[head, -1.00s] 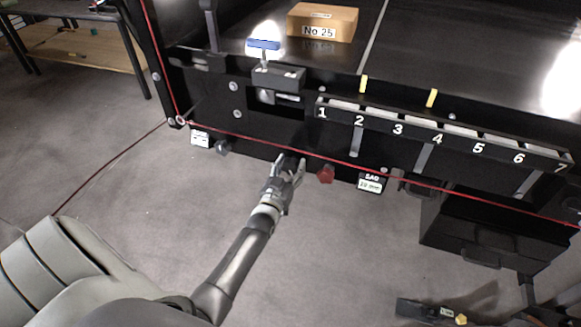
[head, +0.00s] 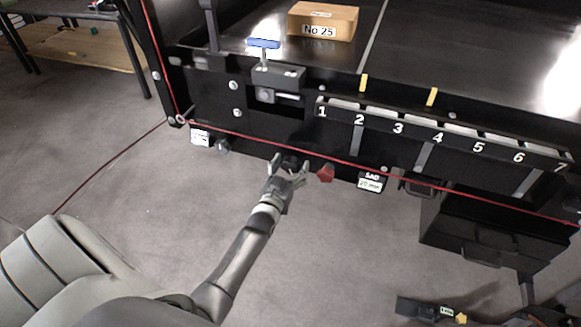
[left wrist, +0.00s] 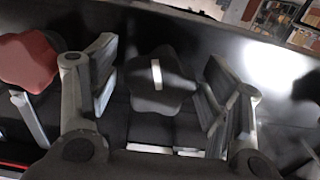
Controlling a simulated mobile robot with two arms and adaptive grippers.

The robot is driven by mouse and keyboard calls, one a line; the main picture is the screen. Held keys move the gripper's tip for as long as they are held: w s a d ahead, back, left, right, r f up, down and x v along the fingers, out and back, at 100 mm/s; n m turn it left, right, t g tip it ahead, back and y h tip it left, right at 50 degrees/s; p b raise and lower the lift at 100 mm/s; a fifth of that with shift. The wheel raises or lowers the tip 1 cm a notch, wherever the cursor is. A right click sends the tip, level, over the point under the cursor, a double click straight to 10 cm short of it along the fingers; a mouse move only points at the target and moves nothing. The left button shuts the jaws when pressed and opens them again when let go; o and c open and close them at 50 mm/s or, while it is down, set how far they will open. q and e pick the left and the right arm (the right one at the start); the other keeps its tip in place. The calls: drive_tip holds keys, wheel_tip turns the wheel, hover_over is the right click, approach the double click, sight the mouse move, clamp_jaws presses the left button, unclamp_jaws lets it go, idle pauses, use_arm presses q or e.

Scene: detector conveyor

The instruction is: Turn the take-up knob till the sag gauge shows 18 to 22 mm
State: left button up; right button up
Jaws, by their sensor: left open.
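My left gripper (head: 289,167) is open below the front edge of the conveyor, at a dark lobed knob (head: 290,161). In the left wrist view the knob (left wrist: 158,82) with a pale stripe stands between the spread fingers, with gaps on both sides. The SAG gauge (head: 371,182) is right of it; its small display seems to read 20 mm, though the digits are blurred. My right gripper is not in view.
A red knob (head: 326,173) sits close to the right of my left gripper; it also shows in the left wrist view (left wrist: 28,62). A red cord (head: 420,177) runs along the conveyor front. A cardboard box (head: 322,20) stands on the belt.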

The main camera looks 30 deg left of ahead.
use_arm(q)
drive_tip(key=v, duration=1.2)
drive_tip(key=shift+f, duration=0.1)
drive_tip(key=s+d+f+m+g+h+b, duration=0.1)
drive_tip(key=s+d+f+g, duration=0.25)
drive_tip(key=f, duration=0.65)
drive_tip(key=s+d+f+m+g+h, duration=0.1)
drive_tip(key=s+d+f+g+h, duration=0.3)
drive_tip(key=f, duration=0.6)
drive_tip(key=s+d+f+m+y+b, duration=0.15)
drive_tip(key=s+f, duration=0.35)
drive_tip(key=f, duration=0.5)
drive_tip(key=s+f+g, duration=0.3)
drive_tip(key=s+f, duration=0.2)
drive_tip(key=s, duration=0.4)
drive_tip(key=s+d+f+m+g+b, duration=0.1)
drive_tip(key=s+f+g, duration=0.2)
drive_tip(key=s, duration=0.7)
drive_tip(key=s+d+f+g, duration=0.1)
drive_tip(key=s+f+g, duration=0.2)
drive_tip(key=s+f, duration=0.5)
drive_tip(key=shift+s+m+h, duration=0.35)
drive_tip(key=shift+s+h, duration=0.1)
drive_tip(key=shift+s, duration=0.3)
